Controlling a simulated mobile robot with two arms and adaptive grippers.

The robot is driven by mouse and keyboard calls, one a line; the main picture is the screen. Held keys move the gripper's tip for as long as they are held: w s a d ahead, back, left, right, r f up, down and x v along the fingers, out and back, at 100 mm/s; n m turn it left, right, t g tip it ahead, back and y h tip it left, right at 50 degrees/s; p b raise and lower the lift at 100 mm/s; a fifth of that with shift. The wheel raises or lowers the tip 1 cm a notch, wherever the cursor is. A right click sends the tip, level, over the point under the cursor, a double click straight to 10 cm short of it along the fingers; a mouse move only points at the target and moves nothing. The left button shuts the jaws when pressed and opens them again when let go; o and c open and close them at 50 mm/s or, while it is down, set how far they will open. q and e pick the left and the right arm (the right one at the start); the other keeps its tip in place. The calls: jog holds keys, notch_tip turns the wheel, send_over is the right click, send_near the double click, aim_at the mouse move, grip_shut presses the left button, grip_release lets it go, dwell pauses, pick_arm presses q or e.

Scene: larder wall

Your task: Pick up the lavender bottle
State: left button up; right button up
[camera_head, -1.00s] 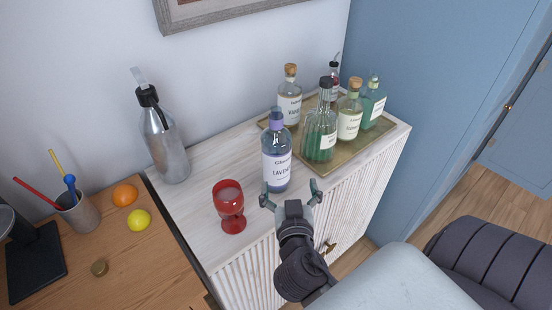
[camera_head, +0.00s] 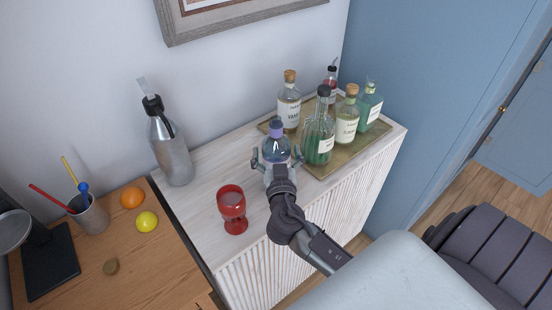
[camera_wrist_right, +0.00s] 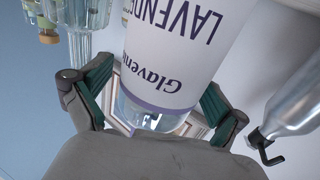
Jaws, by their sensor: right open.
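The lavender bottle (camera_head: 276,147) stands upright on the white cabinet, with a purple cap and a white label. My right gripper (camera_head: 276,160) is open in front of it, with one finger to each side of the bottle. The gripper hides the bottle's lower part in the head view. In the right wrist view the bottle (camera_wrist_right: 185,50) lies between the green-padded fingers of the right gripper (camera_wrist_right: 155,105), and its label reads "LAVEND". I cannot tell whether the fingers touch it. My left gripper is not in view.
A red glass (camera_head: 232,208) stands close to the left of the gripper. A brass tray (camera_head: 345,153) with several bottles is just right of the lavender bottle. A grey siphon (camera_head: 171,150) stands at the back left. A wooden counter (camera_head: 165,270) adjoins the cabinet.

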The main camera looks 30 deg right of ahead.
jog(key=shift+p+x, duration=0.4)
jog(key=shift+x, duration=1.1)
jog(key=shift+a+f, duration=0.1)
jog(key=shift+c, duration=0.6)
jog(key=c, duration=1.6)
